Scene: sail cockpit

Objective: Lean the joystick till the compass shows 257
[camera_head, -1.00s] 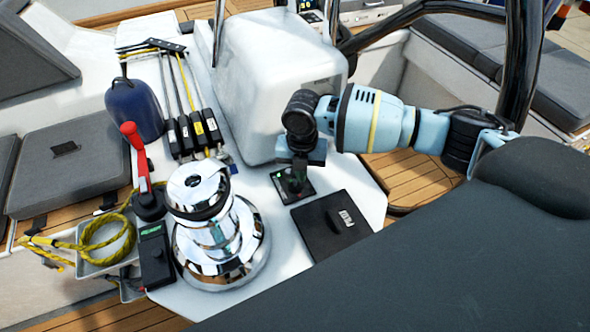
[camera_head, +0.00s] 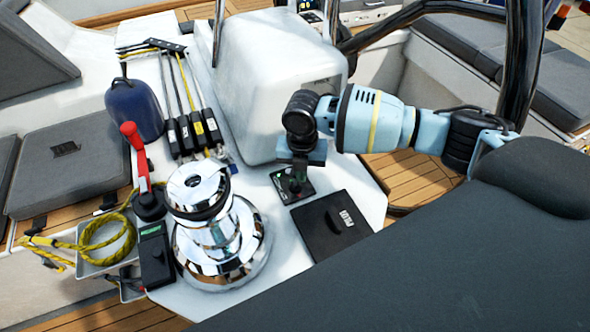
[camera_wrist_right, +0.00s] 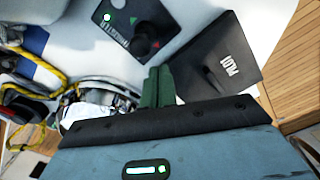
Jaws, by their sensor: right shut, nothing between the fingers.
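The joystick (camera_wrist_right: 143,42) is a short black stick on a small dark panel (camera_wrist_right: 113,22) with a green light, lettered "THRUSTER". In the head view its panel (camera_head: 279,183) sits on the white console below my right gripper (camera_head: 298,172), which partly hides the stick. In the wrist view the green fingers of my right gripper (camera_wrist_right: 158,86) are shut and empty, with their tips close beside the joystick. I cannot tell whether they touch it. I cannot make out a compass or a heading reading in either view. My left gripper is out of view.
A white housing (camera_head: 268,85) rises behind. Yellow rope (camera_head: 100,240) lies at the left.

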